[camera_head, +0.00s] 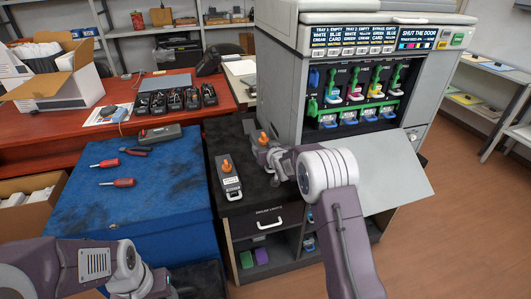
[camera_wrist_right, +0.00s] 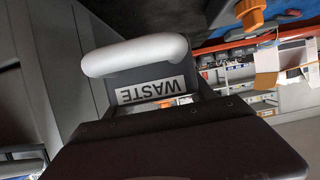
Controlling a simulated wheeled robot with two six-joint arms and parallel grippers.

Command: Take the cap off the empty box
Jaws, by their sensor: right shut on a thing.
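A dark waste box (camera_head: 230,190) with an orange cap and a pale handle lies on the black cabinet top; its cap (camera_wrist_right: 250,12) shows in the right wrist view. My right gripper (camera_head: 264,146) is beside it, to the right, shut on an orange cap (camera_head: 263,136). A second box with a WASTE label (camera_wrist_right: 150,90) and pale handle (camera_wrist_right: 135,55) is close in the right wrist view, mostly hidden by the gripper in the head view. I cannot tell which box is empty. My left gripper (camera_head: 145,285) is low at the left, its fingers unclear.
The printer (camera_head: 290,75) stands open behind, with colored cartridges inside and its door (camera_head: 395,180) folded down. A blue mat (camera_head: 155,195) holds screwdrivers, pliers and a dark device. Several black cartridges (camera_head: 175,101) stand on the red desk. An open carton (camera_head: 60,85) is at the left.

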